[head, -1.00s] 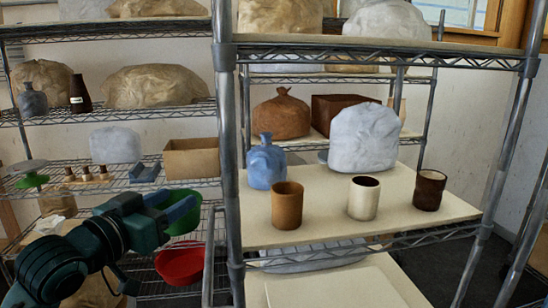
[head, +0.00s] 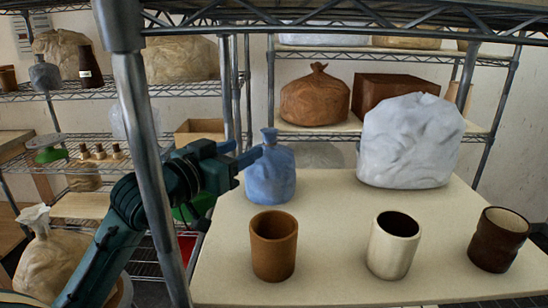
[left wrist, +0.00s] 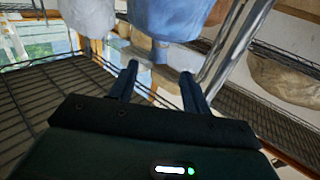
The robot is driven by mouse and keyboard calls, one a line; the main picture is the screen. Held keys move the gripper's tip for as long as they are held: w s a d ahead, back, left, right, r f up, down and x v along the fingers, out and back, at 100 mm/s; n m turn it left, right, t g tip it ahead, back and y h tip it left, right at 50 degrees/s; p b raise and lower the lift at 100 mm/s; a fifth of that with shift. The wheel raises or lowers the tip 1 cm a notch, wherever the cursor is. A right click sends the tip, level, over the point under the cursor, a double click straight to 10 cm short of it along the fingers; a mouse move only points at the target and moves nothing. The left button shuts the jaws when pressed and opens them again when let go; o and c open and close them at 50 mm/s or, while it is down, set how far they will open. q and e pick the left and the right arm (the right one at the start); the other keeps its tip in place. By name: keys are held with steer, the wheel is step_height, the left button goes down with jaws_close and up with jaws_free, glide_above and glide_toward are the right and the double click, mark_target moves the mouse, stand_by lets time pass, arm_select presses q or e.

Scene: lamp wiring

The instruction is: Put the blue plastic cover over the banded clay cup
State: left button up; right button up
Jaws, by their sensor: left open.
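The blue plastic cover (head: 270,178), a bag shape with a narrow knotted neck, stands upright on the pale shelf board. My left gripper (head: 243,154) is open and empty at its left, level with the neck. In the left wrist view the picture is upside down; the blue cover (left wrist: 165,18) hangs at the top, its neck just beyond the open fingertips (left wrist: 159,72). Three cups stand at the front: a tan-brown one (head: 273,248), a cream one with a dark inside (head: 392,250) and a dark brown ridged one (head: 497,240). I cannot tell surely which is banded. My right gripper is out of view.
A large whitish bag (head: 410,145) stands right of the blue cover. A metal shelf post (head: 145,150) rises in front of my left arm, and an upper shelf (head: 350,20) spans above. Bare board (head: 330,205) lies between the blue cover and the cups.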

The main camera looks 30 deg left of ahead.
mark_target(265, 140)
arm_select(q)
steer(key=w, duration=0.3)
steer(key=w+d+p, duration=0.1)
steer(key=w, duration=0.2)
steer(key=w+d+p, duration=0.1)
steer(key=w, duration=0.2)
steer(key=shift+w+f, duration=0.1)
steer(key=shift+w, duration=0.15)
steer(key=shift+a, duration=0.1)
jaws_close()
